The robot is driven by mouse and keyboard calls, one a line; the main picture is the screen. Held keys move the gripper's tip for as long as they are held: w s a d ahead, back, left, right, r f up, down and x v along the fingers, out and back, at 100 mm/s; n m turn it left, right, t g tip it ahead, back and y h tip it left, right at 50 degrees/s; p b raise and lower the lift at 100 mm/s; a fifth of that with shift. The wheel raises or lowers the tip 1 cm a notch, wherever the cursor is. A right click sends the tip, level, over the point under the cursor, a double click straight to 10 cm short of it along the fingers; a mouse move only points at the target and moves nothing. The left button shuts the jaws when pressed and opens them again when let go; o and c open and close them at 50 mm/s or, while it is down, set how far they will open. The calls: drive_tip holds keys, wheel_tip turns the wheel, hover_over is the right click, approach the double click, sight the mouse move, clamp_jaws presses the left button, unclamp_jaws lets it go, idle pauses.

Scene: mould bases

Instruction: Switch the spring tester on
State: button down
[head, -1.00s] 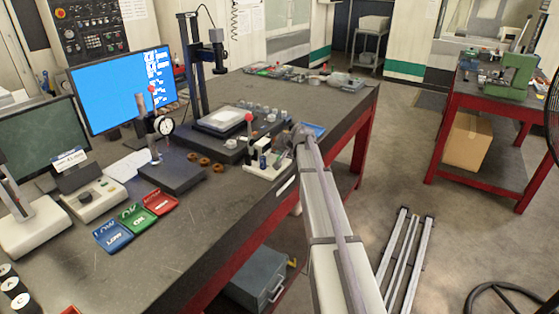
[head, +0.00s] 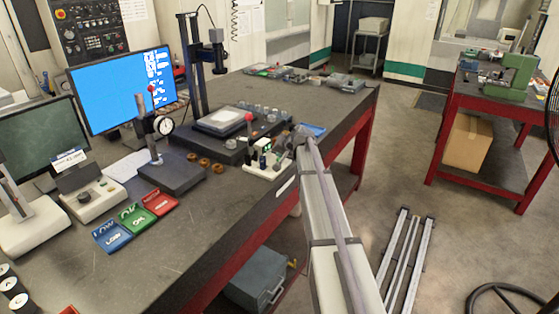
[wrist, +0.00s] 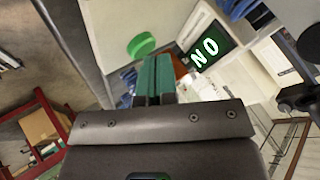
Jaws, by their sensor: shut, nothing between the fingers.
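The spring tester (head: 254,166) is a small white-based device with a red-knobbed lever, near the right front edge of the bench. A small green-lit patch shows on it in the head view. In the wrist view a dark display (wrist: 205,52) on it shows bright letters, an N and an O, that read "ON" when turned over. A round green button (wrist: 141,45) stands on its white surface. My gripper (wrist: 154,62) is shut and empty, its green fingertips just beside the button; I cannot tell if they touch it. In the head view my arm's end partly hides the tester's right side.
A test stand with a white plate (head: 219,121) is behind the tester. A dial gauge stand (head: 172,176), several brass rings and blue, green and red trays (head: 113,236) lie to its left. The floor right of the bench holds metal rails (head: 403,262).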

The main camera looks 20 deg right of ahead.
drive_tip(key=shift+r, duration=0.3)
wheel_tip(320, 180, up, 6)
drive_tip(key=p, duration=0.6)
drive_tip(key=shift+r, duration=0.15)
